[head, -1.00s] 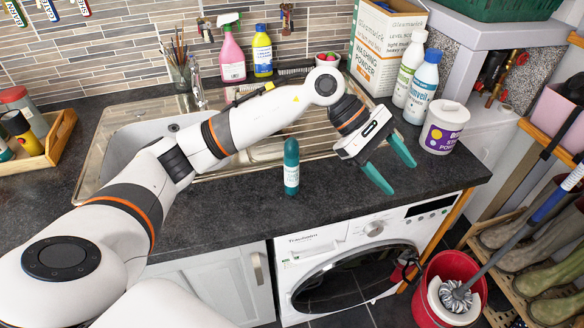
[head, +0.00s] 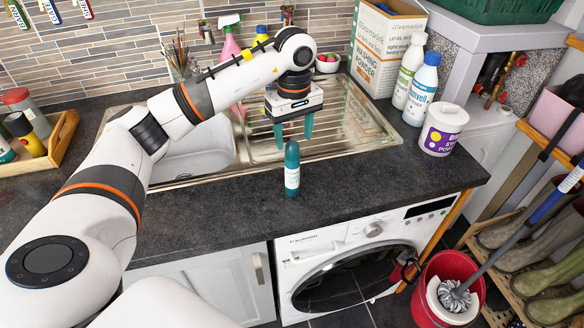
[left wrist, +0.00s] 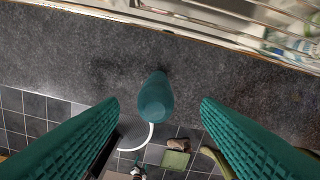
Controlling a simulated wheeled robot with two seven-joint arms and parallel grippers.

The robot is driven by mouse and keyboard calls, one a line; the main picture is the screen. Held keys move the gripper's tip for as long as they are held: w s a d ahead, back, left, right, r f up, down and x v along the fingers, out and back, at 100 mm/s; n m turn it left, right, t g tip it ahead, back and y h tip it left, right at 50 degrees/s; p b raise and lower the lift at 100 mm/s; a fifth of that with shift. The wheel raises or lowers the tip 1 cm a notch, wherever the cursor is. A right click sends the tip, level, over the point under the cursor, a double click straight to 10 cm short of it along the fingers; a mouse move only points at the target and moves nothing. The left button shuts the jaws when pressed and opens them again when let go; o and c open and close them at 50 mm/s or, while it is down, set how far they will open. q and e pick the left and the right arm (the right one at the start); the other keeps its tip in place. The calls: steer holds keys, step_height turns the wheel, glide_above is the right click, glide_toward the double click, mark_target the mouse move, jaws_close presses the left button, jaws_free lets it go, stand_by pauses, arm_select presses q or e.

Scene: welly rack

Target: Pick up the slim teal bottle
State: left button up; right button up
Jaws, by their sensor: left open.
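The slim teal bottle (head: 292,168) stands upright on the dark worktop (head: 220,212), in front of the sink's drainer. It has a pale label on its lower half. In the left wrist view the bottle (left wrist: 156,98) is seen from above, between and beyond the two teal fingers. My left gripper (head: 294,130) is open and empty, with its fingers pointing down over the drainer, just behind the bottle in the head view. The fingers (left wrist: 158,125) are well apart in the left wrist view and do not touch the bottle. My right gripper is not in view.
A steel sink (head: 185,155) with a ridged drainer lies behind the bottle. A white tub (head: 443,128), a blue-capped bottle (head: 421,90) and a washing powder box (head: 383,45) stand at the right. A washing machine (head: 350,265) is below the worktop. The worktop around the bottle is clear.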

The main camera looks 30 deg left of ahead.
mark_target(292, 142)
arm_select(q)
steer(key=f+p, duration=0.1)
steer(key=f, duration=0.1)
steer(key=f+p, duration=0.1)
steer(key=f, duration=0.1)
steer(key=shift+s+a+f, duration=0.15)
steer(key=shift+s, duration=0.05)
steer(key=shift+f, duration=0.55)
jaws_close()
